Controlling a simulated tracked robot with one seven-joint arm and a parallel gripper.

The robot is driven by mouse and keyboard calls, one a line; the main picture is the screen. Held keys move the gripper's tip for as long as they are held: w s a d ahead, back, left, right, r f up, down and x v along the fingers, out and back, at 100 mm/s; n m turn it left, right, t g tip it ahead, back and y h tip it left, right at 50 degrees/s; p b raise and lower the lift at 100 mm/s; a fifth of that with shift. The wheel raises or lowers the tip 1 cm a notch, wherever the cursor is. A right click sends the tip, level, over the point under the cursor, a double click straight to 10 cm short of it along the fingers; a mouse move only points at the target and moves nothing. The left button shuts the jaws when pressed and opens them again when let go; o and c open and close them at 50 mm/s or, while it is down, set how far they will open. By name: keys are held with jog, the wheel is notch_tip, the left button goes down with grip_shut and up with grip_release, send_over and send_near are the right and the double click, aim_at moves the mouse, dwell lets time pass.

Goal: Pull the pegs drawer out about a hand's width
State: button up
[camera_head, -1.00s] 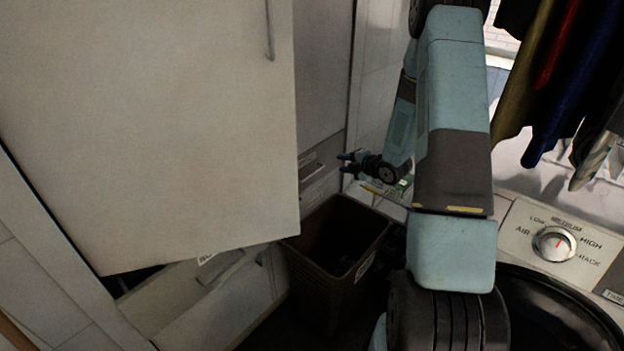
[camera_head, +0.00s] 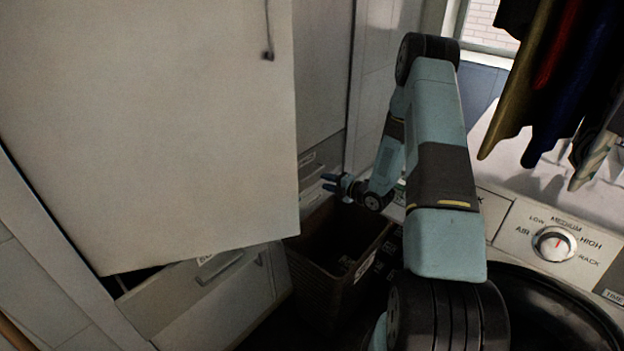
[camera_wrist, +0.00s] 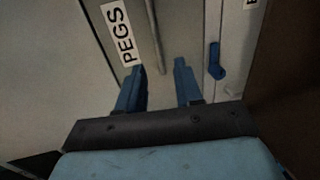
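The pegs drawer front (camera_wrist: 180,30) fills the upper middle of the wrist view, with a white PEGS label (camera_wrist: 123,35) and a slim bar handle (camera_wrist: 154,32). My gripper (camera_wrist: 160,68) is open, its two blue fingers apart. The handle's near end lies between the fingertips in the picture; I cannot tell whether it is between them in depth. In the head view my gripper (camera_head: 329,182) points left at pale drawer fronts (camera_head: 311,187), partly hidden by a large door panel; the label is not readable there.
The large pale door panel (camera_head: 180,130) stands left of my gripper. A dark open bin (camera_head: 325,270) is below it. Another labelled drawer front (camera_head: 230,285) is lower left. A blue piece (camera_wrist: 215,62) sits right of the fingers. A dial panel (camera_head: 555,245) is at right.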

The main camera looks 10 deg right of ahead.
jog(key=x, duration=0.7)
jog(key=shift+w, duration=0.25)
jog(key=shift+a, duration=0.15)
jog(key=shift+c, duration=0.3)
grip_shut()
jog(key=shift+s+f, duration=0.1)
jog(key=shift+s, duration=0.05)
dwell(0.6)
